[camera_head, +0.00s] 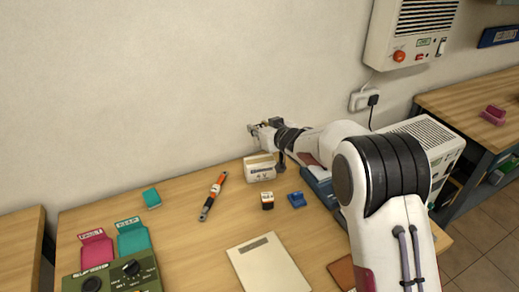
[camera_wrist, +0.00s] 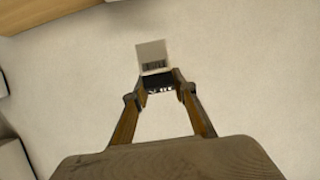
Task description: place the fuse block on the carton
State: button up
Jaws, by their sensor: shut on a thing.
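My gripper (camera_head: 257,130) is raised above the back of the table, near the wall, in the head view. In the wrist view its two fingers (camera_wrist: 159,82) are shut on a small pale block with a dark strip and a dark lower end, which appears to be the fuse block (camera_wrist: 152,54). In the head view the block is too small to make out clearly. A flat beige box with a grey strip, probably the carton (camera_head: 271,268), lies at the table's front middle, well apart from the gripper. Its top is bare.
A white open-topped box (camera_head: 260,170) stands below my gripper. A green panel (camera_head: 112,279) is at front left, a brown piece (camera_head: 343,272) right of the carton.

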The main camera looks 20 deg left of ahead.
jog(key=shift+f, duration=1.9)
jog(key=shift+f, duration=1.9)
jog(key=shift+f, duration=0.1)
jog(key=o, duration=1.2)
jog(key=shift+c, duration=0.2)
jog(key=v, duration=1.2)
